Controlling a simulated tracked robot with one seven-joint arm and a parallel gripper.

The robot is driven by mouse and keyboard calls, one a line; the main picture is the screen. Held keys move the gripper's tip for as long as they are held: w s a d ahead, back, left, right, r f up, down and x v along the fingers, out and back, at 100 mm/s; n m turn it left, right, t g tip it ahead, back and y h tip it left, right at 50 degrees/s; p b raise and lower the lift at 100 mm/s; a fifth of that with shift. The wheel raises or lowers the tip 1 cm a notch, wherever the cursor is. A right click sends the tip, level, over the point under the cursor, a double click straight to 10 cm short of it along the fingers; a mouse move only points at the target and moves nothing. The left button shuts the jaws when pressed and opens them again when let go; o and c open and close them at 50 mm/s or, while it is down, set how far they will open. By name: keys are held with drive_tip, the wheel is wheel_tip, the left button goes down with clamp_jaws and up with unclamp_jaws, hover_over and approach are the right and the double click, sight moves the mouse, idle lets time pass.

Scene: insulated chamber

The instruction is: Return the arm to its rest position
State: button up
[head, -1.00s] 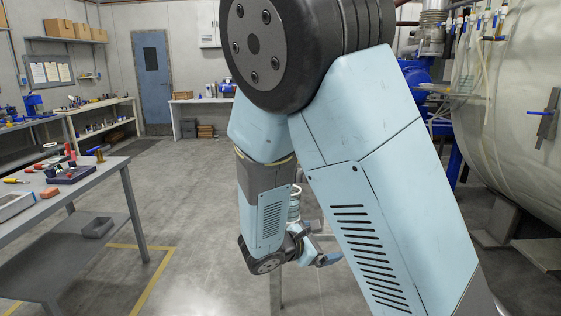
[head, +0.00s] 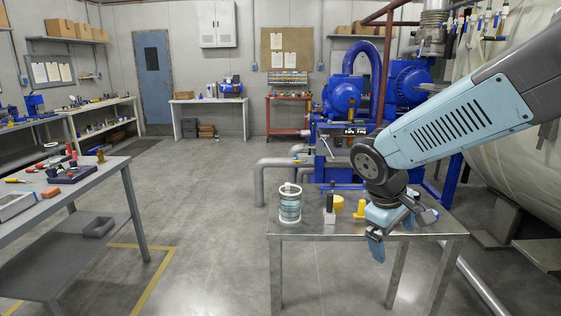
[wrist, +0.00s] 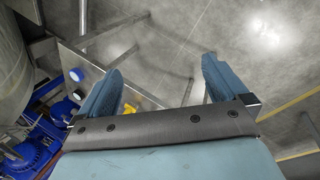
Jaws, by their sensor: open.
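My arm reaches in from the right in the head view, its forearm slanting down to the left. My gripper (head: 402,232) is over the front right part of the steel table (head: 300,229), pointing down. The wrist view shows its two blue fingers spread well apart with nothing between them; my gripper (wrist: 163,87) is open and empty there. Beyond the fingers are the table's edge and the grey floor.
On the table stand a ribbed cylinder (head: 290,203), a dark item on a white block (head: 330,212), and yellow pieces (head: 359,209). Blue pumps (head: 345,95) stand behind. A large pale tank is at right. A grey bench (head: 105,185) stands left, with clear floor between.

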drive_tip(key=s+r+m+t+y, duration=0.3)
drive_tip(key=s+r+m, duration=0.3)
drive_tip(key=s+r, duration=0.2)
drive_tip(key=shift+a+r+t+y, duration=0.15)
drive_tip(key=shift+r+t+y, duration=0.2)
drive_tip(key=shift+r, duration=0.45)
